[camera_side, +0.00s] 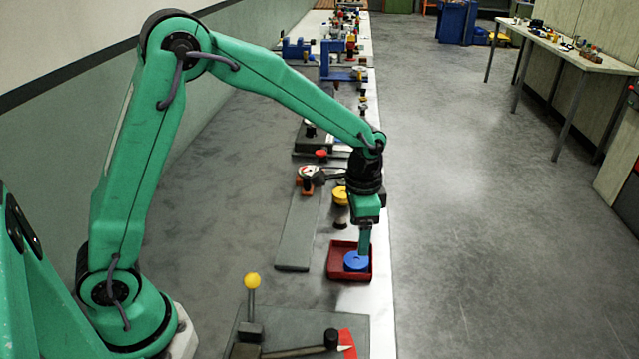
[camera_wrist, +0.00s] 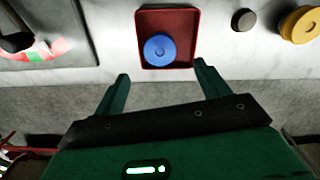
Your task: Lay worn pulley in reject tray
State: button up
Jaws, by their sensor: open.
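A blue pulley (camera_side: 356,261) lies in a red tray (camera_side: 333,262) on the pale bench strip, toward the tray's front right in the side view. In the wrist view the blue pulley (camera_wrist: 160,49) lies flat inside the red tray (camera_wrist: 183,19), near its lower wall, with a small hole at its middle. My gripper (camera_side: 364,252) points down at the tray in the side view, in front of part of its back. In the wrist view my gripper (camera_wrist: 161,80) has its fingers apart, one on each side of the tray's lower edge, with nothing between them.
A yellow round part (camera_side: 341,195) and a dark knob (camera_side: 341,222) stand behind the tray. A hammer (camera_side: 331,339) and a yellow-ball lever (camera_side: 252,281) are in front on a dark mat. Open floor lies to the right.

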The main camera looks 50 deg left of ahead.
notch_tip(320, 180, up, 7)
jog(key=shift+f, duration=0.2)
jog(key=shift+s, duration=0.1)
dwell(0.5)
jog(key=s+a+r+n+t, duration=0.2)
jog(key=s+r, duration=0.1)
jog(key=s, duration=0.4)
jog(key=s+a+r+n+t, duration=0.1)
jog(key=s+a+r+n, duration=0.1)
jog(key=s, duration=0.5)
jog(key=s+a+r+n+t, duration=0.2)
jog(key=s+a+r, duration=0.2)
jog(key=s, duration=0.3)
jog(key=shift+s+n+t, duration=0.15)
jog(key=shift+n+t, duration=0.15)
jog(key=shift+n, duration=0.1)
jog(key=shift+a, duration=0.1)
dwell(0.9)
